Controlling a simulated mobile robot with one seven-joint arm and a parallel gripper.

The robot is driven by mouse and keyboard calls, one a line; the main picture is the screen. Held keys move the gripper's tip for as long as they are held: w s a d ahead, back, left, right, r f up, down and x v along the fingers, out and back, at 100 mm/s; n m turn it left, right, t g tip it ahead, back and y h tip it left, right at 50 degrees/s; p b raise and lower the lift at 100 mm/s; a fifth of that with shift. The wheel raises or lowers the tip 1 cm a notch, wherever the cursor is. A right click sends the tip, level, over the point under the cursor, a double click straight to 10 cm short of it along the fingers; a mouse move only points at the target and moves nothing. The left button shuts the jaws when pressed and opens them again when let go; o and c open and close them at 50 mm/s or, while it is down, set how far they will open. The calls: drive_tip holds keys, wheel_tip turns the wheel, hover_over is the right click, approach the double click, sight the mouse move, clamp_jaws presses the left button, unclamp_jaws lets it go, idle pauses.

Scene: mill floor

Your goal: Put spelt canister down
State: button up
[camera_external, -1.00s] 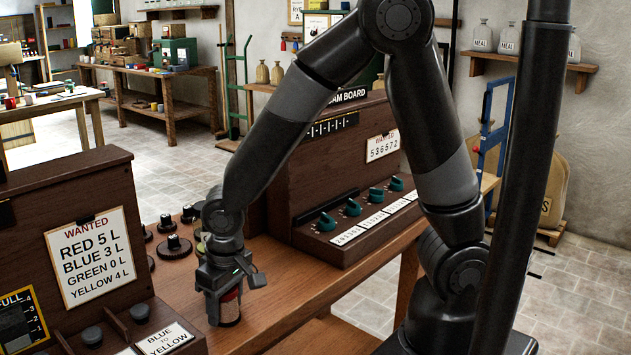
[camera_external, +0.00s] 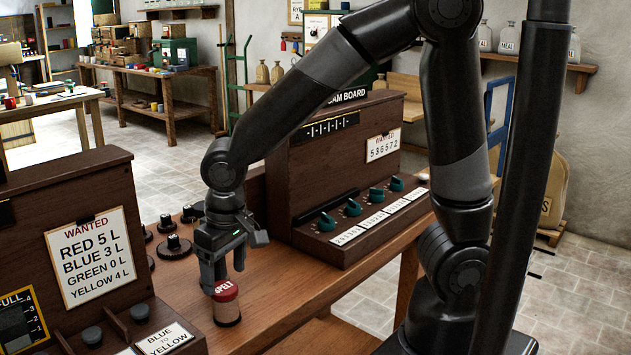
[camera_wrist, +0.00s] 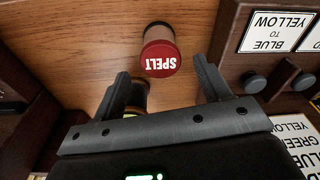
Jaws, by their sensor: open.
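The spelt canister (camera_external: 227,304) stands upright on the wooden workbench (camera_external: 300,290), near its front edge and beside the box with the wanted sign. It has a red lid marked SPELT and a brownish body. In the wrist view the canister (camera_wrist: 160,52) shows beyond the fingertips, with its lid facing the camera. My gripper (camera_external: 222,278) is above the canister, fingers pointing down. In the wrist view my gripper (camera_wrist: 162,82) has its fingers wide apart with the canister not held between them.
The wanted-sign box (camera_external: 90,240) with knobs stands close on the left. The cam board (camera_external: 335,175) with green knobs stands behind to the right. Dark knobbed discs (camera_external: 174,246) lie on the bench behind the gripper. Bare bench lies right of the canister.

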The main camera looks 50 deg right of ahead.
drive_tip(key=r, duration=0.4)
drive_tip(key=shift+s+r, duration=0.1)
drive_tip(key=shift+s, duration=0.15)
drive_tip(key=shift+d+r, duration=0.1)
drive_tip(key=shift+d, duration=0.1)
drive_tip(key=s+d+r+m+t, duration=0.1)
drive_tip(key=s+d+r, duration=0.1)
drive_tip(key=d, duration=0.6)
drive_tip(key=s+d+r+t, duration=0.1)
drive_tip(key=s+d+r, duration=0.2)
drive_tip(key=d, duration=0.6)
drive_tip(key=s+d+r+m+t, duration=0.1)
drive_tip(key=s+d+r+t, duration=0.1)
drive_tip(key=d+r, duration=0.4)
drive_tip(key=shift+s+d+m, duration=0.15)
drive_tip(key=shift+d+m, duration=0.15)
drive_tip(key=shift+d, duration=0.9)
